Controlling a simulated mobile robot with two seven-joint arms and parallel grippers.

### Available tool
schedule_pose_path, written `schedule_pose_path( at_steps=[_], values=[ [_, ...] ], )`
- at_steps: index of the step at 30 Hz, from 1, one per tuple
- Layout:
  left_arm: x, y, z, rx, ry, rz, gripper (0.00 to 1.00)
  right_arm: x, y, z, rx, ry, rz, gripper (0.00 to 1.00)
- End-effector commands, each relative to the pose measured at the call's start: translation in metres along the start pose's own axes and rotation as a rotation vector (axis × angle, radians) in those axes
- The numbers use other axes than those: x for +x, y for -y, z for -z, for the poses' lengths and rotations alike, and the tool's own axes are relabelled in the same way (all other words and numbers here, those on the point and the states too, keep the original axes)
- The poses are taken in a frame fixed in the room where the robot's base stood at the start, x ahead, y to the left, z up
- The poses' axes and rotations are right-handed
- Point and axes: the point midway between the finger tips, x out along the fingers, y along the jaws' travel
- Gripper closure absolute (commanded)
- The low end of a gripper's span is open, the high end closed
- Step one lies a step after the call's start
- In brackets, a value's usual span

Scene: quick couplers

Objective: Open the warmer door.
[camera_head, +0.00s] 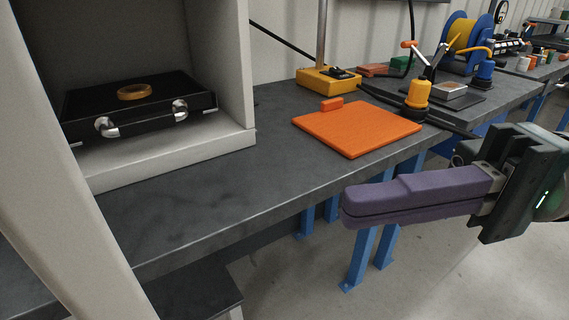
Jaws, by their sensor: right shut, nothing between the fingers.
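The warmer seems to be the pale grey cabinet (180,162) on the bench at the left, with its front open to view. Inside it stands a black tray-like unit (90,98) with two silver knobs and an orange-gold ring (134,92) on top. A pale slanted panel (75,200) crosses the left foreground; I cannot tell whether it is the door or a cabinet wall. No handle shows on it. My right gripper (352,207), with purple fingers, is shut and empty in front of the bench edge, apart from the cabinet. My left gripper is not in view.
An orange board (358,128) with a small block lies on the dark bench (215,195). A yellow-based stand (328,79), a yellow spool (466,42) and soldering tools stand behind it. The bench between cabinet and board is clear. Blue legs (362,258) stand below.

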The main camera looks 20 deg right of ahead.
Motion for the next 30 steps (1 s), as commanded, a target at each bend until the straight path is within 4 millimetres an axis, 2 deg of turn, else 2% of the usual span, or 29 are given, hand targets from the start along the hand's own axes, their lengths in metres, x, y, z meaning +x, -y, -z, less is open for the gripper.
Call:
schedule_pose_path(
  at_steps=[6, 11, 12, 19, 30],
  values=[
    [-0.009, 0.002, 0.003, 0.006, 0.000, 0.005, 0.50, 0.049, 0.003, -0.001, 0.003, 0.002, 0.004, 1.00],
    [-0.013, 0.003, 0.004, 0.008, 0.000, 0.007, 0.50, 0.081, 0.002, -0.001, 0.001, 0.002, 0.003, 1.00],
    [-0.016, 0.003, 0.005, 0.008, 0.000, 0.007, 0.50, 0.085, 0.003, -0.007, 0.005, 0.001, 0.001, 1.00],
    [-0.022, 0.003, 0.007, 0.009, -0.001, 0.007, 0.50, 0.103, 0.001, -0.025, 0.004, 0.000, -0.001, 1.00],
    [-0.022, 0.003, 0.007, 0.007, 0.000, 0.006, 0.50, 0.106, -0.001, -0.029, 0.003, -0.001, -0.002, 1.00]
  ],
)
